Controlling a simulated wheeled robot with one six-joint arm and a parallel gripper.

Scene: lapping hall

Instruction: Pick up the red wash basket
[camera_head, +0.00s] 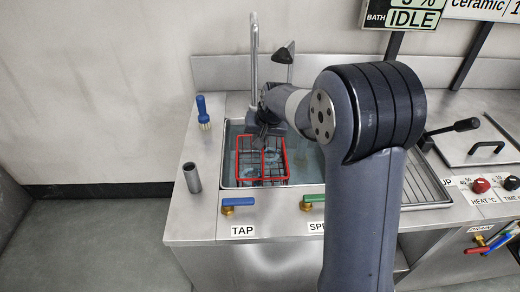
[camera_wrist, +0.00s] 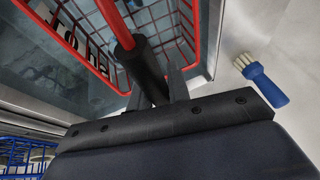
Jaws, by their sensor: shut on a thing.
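The red wash basket (camera_head: 287,164) is a wire basket with a bright red rim, over the water-filled sink (camera_head: 228,150). I cannot tell whether it touches the sink floor. My gripper (camera_head: 266,128) is above its far side. In the wrist view, the basket's red rim and wire mesh (camera_wrist: 206,30) fill the top, with a red handle bar and a dark cylindrical grip (camera_wrist: 128,48). My gripper (camera_wrist: 162,88) is shut on the basket's handle there; the fingers partly hide the contact.
A tall tap (camera_head: 254,60) stands behind the sink. A blue-handled brush (camera_head: 203,112) and a metal cup (camera_head: 192,177) stand to its left. Blue (camera_head: 238,201) and green (camera_head: 313,198) levers line the front edge. A blue wire basket (camera_wrist: 22,150) shows lower left in the wrist view.

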